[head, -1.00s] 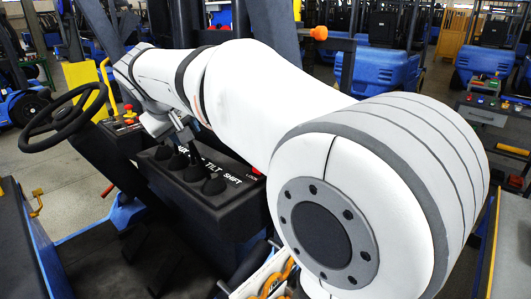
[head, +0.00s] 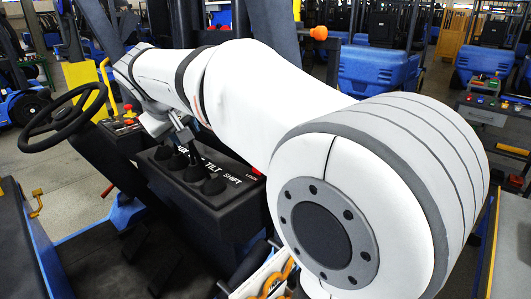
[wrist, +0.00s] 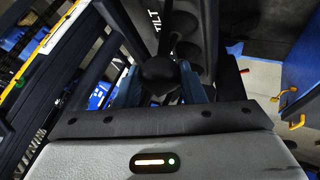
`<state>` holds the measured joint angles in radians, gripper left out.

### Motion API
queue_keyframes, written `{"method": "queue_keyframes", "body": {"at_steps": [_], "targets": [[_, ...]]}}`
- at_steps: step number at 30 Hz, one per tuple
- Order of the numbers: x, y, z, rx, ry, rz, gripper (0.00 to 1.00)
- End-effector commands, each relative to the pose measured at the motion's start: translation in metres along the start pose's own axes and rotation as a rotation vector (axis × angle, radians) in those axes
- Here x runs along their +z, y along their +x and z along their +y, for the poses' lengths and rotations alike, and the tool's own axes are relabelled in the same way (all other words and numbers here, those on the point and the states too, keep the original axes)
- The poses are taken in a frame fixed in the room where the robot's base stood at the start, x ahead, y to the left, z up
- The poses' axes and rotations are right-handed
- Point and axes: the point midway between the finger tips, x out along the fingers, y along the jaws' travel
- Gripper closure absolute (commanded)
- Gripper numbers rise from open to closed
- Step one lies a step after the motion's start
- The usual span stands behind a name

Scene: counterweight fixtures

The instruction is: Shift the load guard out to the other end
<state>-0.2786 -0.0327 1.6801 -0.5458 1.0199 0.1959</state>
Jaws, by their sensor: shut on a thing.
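My gripper (head: 183,130) is at the control console (head: 232,208), above its row of levers. In the wrist view, my gripper (wrist: 160,88) is shut on a black round lever knob (wrist: 158,70), one finger on each side. I cannot tell which label belongs to the held lever. Dark upright bars (head: 268,22) stand behind my arm; I cannot tell for sure which part is the load guard.
A black steering wheel (head: 63,117) is at the left. A red button (head: 256,171) sits by LOCK. An orange knob (head: 319,33) shows above my arm. Blue trucks (head: 378,72) stand behind, and a grey cart (head: 496,118) is at the right. My arm hides much of the middle.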

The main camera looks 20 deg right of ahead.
Motion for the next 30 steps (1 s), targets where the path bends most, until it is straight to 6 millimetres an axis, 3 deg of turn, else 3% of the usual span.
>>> {"method": "queue_keyframes", "body": {"at_steps": [9,21,30], "targets": [[-0.002,-0.001,0.001,-0.002,0.001,0.005,0.76],[-0.006,0.019,0.053,0.0,0.003,0.001,0.76],[-0.006,0.022,0.059,0.0,0.0,0.003,0.75]]}}
